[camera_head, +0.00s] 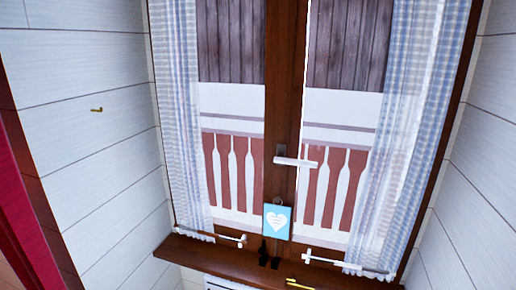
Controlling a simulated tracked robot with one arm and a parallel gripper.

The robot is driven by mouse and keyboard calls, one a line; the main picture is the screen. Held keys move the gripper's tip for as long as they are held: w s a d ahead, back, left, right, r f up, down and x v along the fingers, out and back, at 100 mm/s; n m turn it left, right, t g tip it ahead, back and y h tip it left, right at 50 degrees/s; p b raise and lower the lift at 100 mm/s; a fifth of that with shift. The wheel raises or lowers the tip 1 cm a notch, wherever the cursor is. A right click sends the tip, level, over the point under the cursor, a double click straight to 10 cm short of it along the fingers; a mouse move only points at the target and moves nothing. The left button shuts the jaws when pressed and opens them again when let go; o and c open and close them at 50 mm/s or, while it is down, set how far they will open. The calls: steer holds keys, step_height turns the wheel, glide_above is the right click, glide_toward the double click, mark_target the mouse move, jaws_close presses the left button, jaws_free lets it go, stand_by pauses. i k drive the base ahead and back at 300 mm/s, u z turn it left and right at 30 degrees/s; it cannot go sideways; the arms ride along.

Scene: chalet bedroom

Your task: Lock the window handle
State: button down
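The window handle (296,162) is a white lever on the dark brown middle post (283,100) of the window. It lies roughly horizontal, its free end pointing right, and a small grey mounting plate shows at its left end. The two window panes beside the post look closed.
A blue card with a white heart (277,221) hangs below the handle. Small dark objects (268,254) are at the brown sill (215,258). Checked curtains (178,90) flank the window. Brass hooks are on the left wall (97,110) and at the bottom (298,284).

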mark_target(280, 159)
steer(key=u, duration=0.35)
steer(key=i, duration=1.5)
steer(key=z, duration=0.5)
